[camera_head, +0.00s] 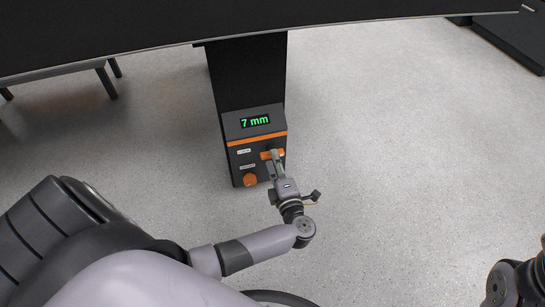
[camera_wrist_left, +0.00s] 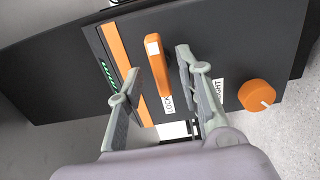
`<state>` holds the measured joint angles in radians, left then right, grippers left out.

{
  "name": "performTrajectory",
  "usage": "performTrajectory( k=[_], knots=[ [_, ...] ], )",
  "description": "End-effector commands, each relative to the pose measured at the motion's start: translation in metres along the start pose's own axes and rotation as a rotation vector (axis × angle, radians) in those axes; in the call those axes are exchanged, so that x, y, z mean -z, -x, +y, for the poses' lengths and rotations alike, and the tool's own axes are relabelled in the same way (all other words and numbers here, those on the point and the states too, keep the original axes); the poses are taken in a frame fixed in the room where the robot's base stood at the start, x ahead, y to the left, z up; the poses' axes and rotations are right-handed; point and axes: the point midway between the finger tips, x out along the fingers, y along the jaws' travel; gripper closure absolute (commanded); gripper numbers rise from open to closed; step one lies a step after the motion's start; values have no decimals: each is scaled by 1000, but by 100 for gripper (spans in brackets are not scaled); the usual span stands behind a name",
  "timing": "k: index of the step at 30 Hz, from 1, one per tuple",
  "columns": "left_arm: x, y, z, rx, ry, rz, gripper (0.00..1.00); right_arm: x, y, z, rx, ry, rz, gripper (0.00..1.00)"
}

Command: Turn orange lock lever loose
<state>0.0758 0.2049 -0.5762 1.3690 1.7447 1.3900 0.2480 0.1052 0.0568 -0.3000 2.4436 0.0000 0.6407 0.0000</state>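The orange lock lever (camera_head: 266,155) is on the front of a dark control box (camera_head: 238,163), at the right of the panel. In the left wrist view the lever (camera_wrist_left: 157,62) has a white mark near one end and a label reading LOCK beside it. My left gripper (camera_head: 275,159) is at the lever and partly hides it in the head view. In the left wrist view its two fingers (camera_wrist_left: 156,66) stand apart on either side of the lever, with gaps visible, so it is open. My right gripper is out of view.
A round orange knob (camera_head: 250,180) sits low on the panel, by the height label (camera_wrist_left: 220,92). A green display (camera_head: 255,121) reads 7 mm above an orange stripe. A dark column (camera_head: 247,72) rises behind the box to a large black top (camera_head: 150,30). Open floor (camera_head: 400,150) lies to the right.

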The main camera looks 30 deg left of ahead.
Motion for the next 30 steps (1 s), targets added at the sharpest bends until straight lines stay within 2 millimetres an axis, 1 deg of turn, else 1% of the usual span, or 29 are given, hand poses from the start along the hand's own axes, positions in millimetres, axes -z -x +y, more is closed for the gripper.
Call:
performTrajectory(
  k=[1,3,6,10,17,20,30],
  knots=[
    [0,-9,-2,-3,0,-1,67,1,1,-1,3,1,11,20],
    [0,-18,-2,-2,1,-1,67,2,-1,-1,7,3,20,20],
    [0,-27,-1,-1,0,-1,67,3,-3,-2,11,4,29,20],
    [0,-32,0,0,1,-1,67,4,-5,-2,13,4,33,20],
    [0,-32,0,0,0,-1,67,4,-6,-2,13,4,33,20],
    [0,-32,0,0,0,-1,72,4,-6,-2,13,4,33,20],
    [0,-32,0,1,0,0,95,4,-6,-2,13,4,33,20]
  ],
)
